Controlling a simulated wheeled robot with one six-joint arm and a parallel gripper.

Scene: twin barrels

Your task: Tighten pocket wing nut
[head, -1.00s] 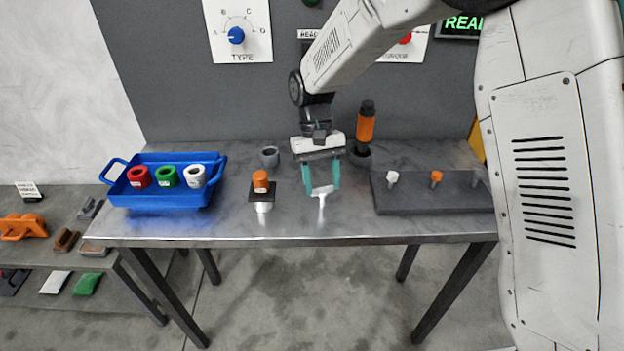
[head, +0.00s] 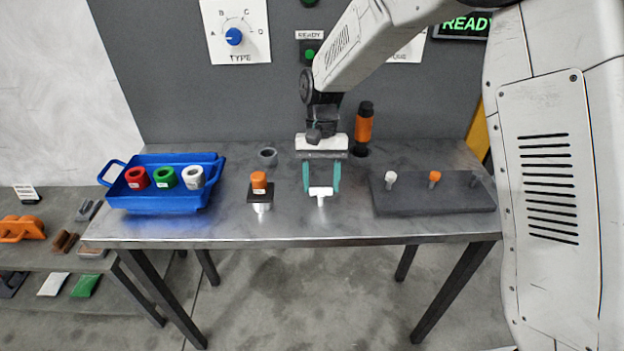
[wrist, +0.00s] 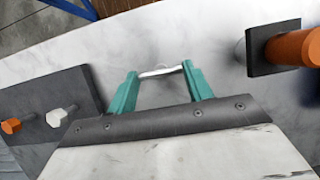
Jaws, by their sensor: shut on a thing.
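A white T-shaped piece, which I take for the wing nut (head: 321,191), is near the table's front edge, its crossbar level and its short stem towards the front. My gripper (head: 321,188) points down, with its two teal fingers shut on the ends of the crossbar. In the wrist view, the wing nut (wrist: 160,72) is a thin pale bar between the fingertips. Just left of it in the head view, an orange cylinder (head: 259,180) stands in a dark square plate (head: 255,194) with a white part below. I cannot see any thread or pocket under the wing nut.
A grey block (head: 432,198) with white, orange and grey pegs lies to the right. A blue tray (head: 160,202) with red, green and white rings stands left. A grey ring (head: 267,156) and an orange-black upright part (head: 364,125) are behind.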

